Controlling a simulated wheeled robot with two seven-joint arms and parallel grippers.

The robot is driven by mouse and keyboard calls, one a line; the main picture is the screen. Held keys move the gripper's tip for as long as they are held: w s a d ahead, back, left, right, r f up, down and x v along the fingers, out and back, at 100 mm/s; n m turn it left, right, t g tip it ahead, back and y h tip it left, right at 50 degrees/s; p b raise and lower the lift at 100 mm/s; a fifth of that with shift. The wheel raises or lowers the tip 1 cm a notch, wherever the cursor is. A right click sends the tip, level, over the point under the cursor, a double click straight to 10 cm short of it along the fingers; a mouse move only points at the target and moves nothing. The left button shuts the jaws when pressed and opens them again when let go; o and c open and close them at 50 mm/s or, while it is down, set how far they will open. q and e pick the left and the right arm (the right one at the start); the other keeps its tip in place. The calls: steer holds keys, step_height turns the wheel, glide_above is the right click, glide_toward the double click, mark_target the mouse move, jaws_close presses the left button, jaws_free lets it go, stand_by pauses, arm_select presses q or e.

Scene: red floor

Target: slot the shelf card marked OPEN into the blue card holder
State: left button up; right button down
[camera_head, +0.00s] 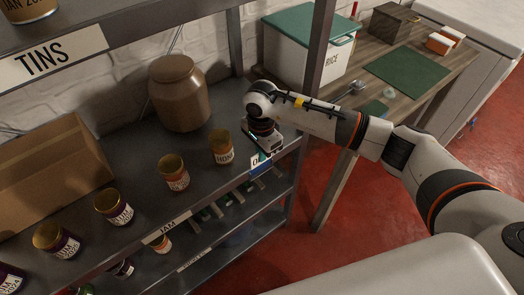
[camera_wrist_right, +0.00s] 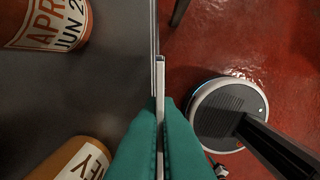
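My right gripper (camera_head: 264,155) is at the front edge of the middle shelf, near its right end. In the wrist view its two green fingers (camera_wrist_right: 160,145) are shut on a thin pale card (camera_wrist_right: 160,80), seen edge-on. In the head view a white card (camera_head: 256,162) with a letter that looks like O shows just below the gripper, partly hidden by it. A bit of the blue card holder (camera_head: 261,169) shows at the shelf edge around the card's lower part. I cannot tell whether the card is inside it. My left gripper is not in view.
Jars stand on the shelf (camera_head: 205,118), the honey jar (camera_head: 221,147) closest to my gripper. A JAM label (camera_head: 166,233) is on the shelf edge. A brown crock (camera_head: 180,93) and cardboard box (camera_head: 50,175) stand behind. A shelf post (camera_head: 318,45) rises right of the gripper, before a wooden table (camera_head: 420,85).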

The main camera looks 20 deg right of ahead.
steer(key=shift+f, duration=0.55)
steer(key=shift+f+b, duration=0.65)
steer(key=shift+b, duration=0.25)
steer(key=c, duration=1.6)
jaws_free()
step_height(320, 180, up, 12)
steer(key=shift+b, duration=0.5)
